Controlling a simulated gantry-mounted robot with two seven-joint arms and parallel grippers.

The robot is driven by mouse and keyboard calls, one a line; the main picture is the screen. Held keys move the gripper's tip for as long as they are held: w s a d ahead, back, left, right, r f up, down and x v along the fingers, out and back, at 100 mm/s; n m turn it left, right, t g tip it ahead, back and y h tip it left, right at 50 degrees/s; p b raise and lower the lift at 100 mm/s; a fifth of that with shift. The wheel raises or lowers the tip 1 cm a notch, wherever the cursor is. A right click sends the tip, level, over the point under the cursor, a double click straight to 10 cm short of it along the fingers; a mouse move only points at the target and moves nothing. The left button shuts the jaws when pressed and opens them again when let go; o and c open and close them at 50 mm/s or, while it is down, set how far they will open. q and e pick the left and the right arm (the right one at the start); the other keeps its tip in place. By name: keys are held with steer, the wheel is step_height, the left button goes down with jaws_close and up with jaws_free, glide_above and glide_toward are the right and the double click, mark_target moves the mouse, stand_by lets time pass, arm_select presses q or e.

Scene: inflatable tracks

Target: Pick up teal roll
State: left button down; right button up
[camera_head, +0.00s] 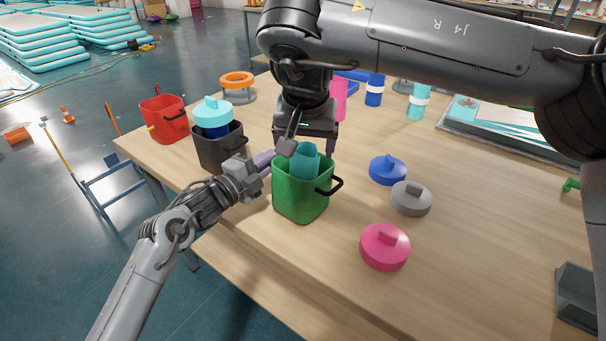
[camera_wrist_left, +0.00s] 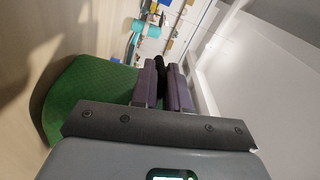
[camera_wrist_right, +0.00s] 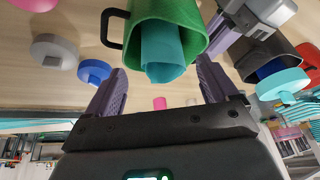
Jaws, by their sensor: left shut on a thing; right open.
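The teal roll (camera_head: 304,162) stands inside the green bucket (camera_head: 300,200), its top showing above the rim. It also shows in the right wrist view (camera_wrist_right: 160,52), poking out of the bucket. My left gripper (camera_head: 272,158) is at the bucket's left side. In the left wrist view its fingers are closed on the black handle (camera_wrist_left: 160,66) of the bucket. My right gripper (camera_head: 304,143) is open just behind and above the bucket. In the right wrist view its empty fingers (camera_wrist_right: 162,65) are spread on either side of the roll, apart from it.
Blue (camera_head: 388,170), grey (camera_head: 411,198) and pink (camera_head: 385,246) lids lie to the right. Blue and teal rolls stand at the back. The front table edge is clear.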

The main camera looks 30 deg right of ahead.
mark_target(304, 157)
arm_select(q)
steer(key=shift+r, duration=0.1)
arm_select(e)
steer(key=shift+w+x, duration=0.2)
steer(key=shift+x, duration=1.5)
steer(key=shift+w+x, duration=0.2)
steer(key=shift+x, duration=1.5)
steer(key=shift+d+r, duration=0.15)
steer(key=shift+r, duration=0.05)
steer(key=c, duration=0.9)
steer(key=shift+c, duration=0.5)
steer(key=shift+r, duration=0.15)
